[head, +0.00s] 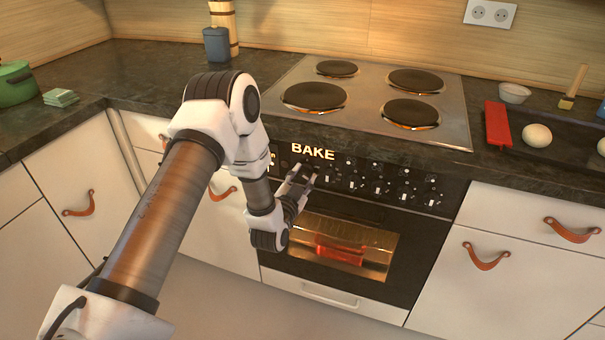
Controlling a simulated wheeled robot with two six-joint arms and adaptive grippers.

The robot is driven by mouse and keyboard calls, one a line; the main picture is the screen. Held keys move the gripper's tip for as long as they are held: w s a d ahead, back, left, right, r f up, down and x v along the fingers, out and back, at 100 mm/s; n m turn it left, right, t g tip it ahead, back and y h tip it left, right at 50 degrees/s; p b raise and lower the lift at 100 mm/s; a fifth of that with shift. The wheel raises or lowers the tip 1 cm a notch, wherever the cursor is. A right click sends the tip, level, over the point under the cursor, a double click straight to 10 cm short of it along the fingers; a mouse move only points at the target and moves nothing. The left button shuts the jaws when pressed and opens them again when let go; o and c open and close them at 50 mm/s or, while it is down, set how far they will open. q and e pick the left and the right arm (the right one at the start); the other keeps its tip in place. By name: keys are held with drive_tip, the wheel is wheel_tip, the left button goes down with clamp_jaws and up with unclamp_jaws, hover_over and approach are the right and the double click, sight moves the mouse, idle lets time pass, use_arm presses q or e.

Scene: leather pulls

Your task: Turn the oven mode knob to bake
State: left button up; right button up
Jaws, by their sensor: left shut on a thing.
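The oven (412,262) has a black control panel with a row of several small knobs. The word BAKE (313,152) glows on the panel's upper left. My left gripper (306,174) is at the left end of the knob row, just below that word. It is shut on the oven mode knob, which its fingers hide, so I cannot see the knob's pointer. My right gripper is not in view.
The cooktop (362,95) with dark hotplates lies above the panel. The lit oven window (375,250) shows a red item inside. A green pot (16,84) stands at left. A tray with white round items (537,135) is at right. The floor in front is clear.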

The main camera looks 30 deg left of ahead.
use_arm(q)
drive_tip(key=shift+w+r, duration=0.1)
drive_tip(key=shift+r, duration=0.05)
idle(0.3)
drive_tip(key=o, duration=0.9)
drive_tip(key=shift+o, duration=1.3)
drive_tip(key=v, duration=1.2)
